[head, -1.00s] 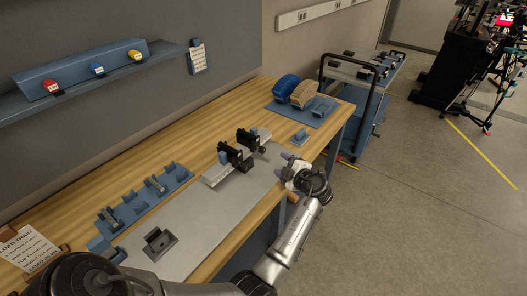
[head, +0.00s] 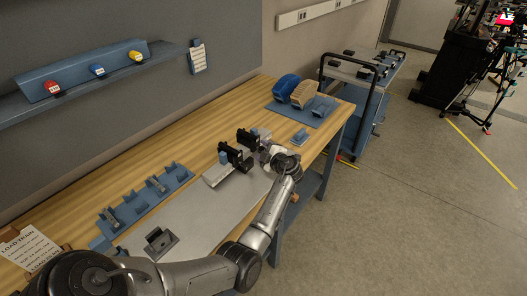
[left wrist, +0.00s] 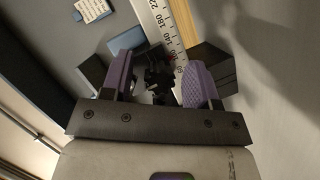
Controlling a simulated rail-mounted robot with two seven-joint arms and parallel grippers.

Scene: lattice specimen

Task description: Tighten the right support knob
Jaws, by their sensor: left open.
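My right gripper is not in view.
A ruler scale (left wrist: 165,35) runs beyond the fingers. A blue rack (head: 135,205) and a dark holder (head: 160,243) lie at left. Blue and tan arched pieces (head: 302,94) stand at the bench's far end. A cart (head: 355,90) is beyond.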

